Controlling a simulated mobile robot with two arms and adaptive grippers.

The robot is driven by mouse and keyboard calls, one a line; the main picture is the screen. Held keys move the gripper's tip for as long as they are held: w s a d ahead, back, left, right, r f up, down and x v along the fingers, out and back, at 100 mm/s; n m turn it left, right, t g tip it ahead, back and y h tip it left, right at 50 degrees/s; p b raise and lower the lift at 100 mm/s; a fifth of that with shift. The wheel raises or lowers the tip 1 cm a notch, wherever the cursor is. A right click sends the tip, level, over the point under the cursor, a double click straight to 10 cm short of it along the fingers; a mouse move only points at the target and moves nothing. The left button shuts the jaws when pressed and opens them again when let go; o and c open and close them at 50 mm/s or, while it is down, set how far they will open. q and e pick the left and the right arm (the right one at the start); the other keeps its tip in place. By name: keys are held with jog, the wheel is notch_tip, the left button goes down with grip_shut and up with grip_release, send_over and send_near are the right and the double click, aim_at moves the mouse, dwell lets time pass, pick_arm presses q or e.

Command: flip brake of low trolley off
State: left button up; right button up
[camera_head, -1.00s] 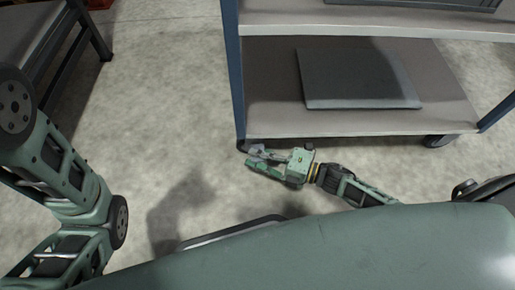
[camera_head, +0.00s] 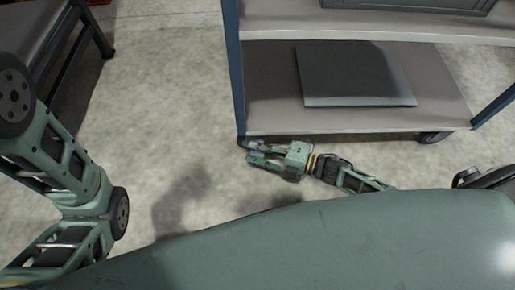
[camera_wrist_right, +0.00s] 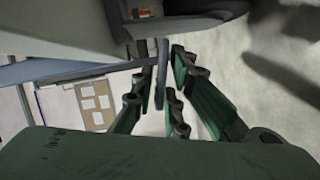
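The low trolley (camera_head: 352,127) has grey shelves and blue posts and stands at the upper right of the head view. Its near left caster is mostly hidden by the corner and my gripper; a dark wheel shape (camera_wrist_right: 190,18) shows at the top of the wrist view. A narrow dark bar (camera_wrist_right: 162,72), which looks like the brake lever, lies between my fingers in that view. My right gripper (camera_head: 250,150) is open at the trolley's near left corner, low by the floor. Contact with the bar cannot be told. My left gripper is out of view.
A flat grey panel (camera_head: 356,75) lies on the lower shelf. A dark-framed table (camera_head: 50,45) stands at the upper left. The concrete floor between is clear.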

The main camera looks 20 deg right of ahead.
jog(key=shift+o, duration=0.9)
jog(key=v, duration=1.2)
